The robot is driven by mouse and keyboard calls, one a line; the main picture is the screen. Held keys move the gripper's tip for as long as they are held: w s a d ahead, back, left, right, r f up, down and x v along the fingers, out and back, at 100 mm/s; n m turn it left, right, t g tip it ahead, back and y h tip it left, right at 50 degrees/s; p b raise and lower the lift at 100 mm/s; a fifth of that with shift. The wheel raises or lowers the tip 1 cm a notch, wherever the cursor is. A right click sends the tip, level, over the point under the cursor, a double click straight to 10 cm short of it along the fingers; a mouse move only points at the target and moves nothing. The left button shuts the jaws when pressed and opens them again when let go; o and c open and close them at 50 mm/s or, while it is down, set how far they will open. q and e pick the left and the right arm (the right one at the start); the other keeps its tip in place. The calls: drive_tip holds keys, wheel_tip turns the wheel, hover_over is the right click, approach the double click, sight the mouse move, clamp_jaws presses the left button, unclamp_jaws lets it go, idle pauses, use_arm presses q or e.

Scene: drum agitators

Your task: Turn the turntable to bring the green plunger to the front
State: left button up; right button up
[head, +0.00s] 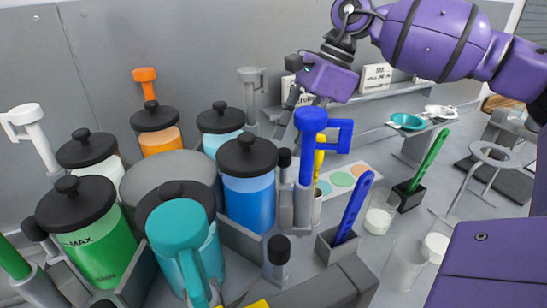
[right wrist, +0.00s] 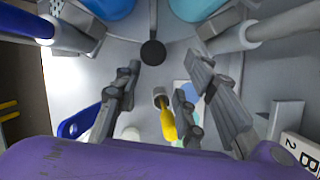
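The turntable (head: 172,178) has a round grey hub with several black-lidded drums around it. The green drum (head: 95,245) is at the front left. A green plunger handle (head: 14,260) shows partly at the lower left edge; the rest is cut off. The teal plunger (head: 178,230) is at the front and the blue plunger (head: 312,125) is at the right. My right gripper (head: 286,122) is behind the blue plunger. In the right wrist view its fingers (right wrist: 166,68) are apart, with a black-capped post (right wrist: 153,52) near and between the tips. My left gripper is not in view.
White (head: 28,125), orange (head: 146,82) and grey (head: 250,85) plungers stand around the back. Blue (head: 353,208) and green (head: 430,160) spatulas stand in holders on the right, near glass cups (head: 380,218). A yellow-handled tool (right wrist: 168,122) is close below the right fingers.

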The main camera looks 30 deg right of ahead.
sight(285, 169)
drive_tip(key=x, duration=0.4)
drive_tip(key=s+x, duration=0.1)
drive_tip(key=x, duration=0.1)
drive_tip(key=shift+a+f+p, duration=0.3)
drive_tip(key=shift+a+p, duration=0.1)
drive_tip(key=shift+a, duration=0.1)
drive_tip(key=shift+s+a, duration=0.15)
drive_tip(key=shift+s, duration=0.1)
drive_tip(key=shift+w+f, duration=0.1)
clamp_jaws()
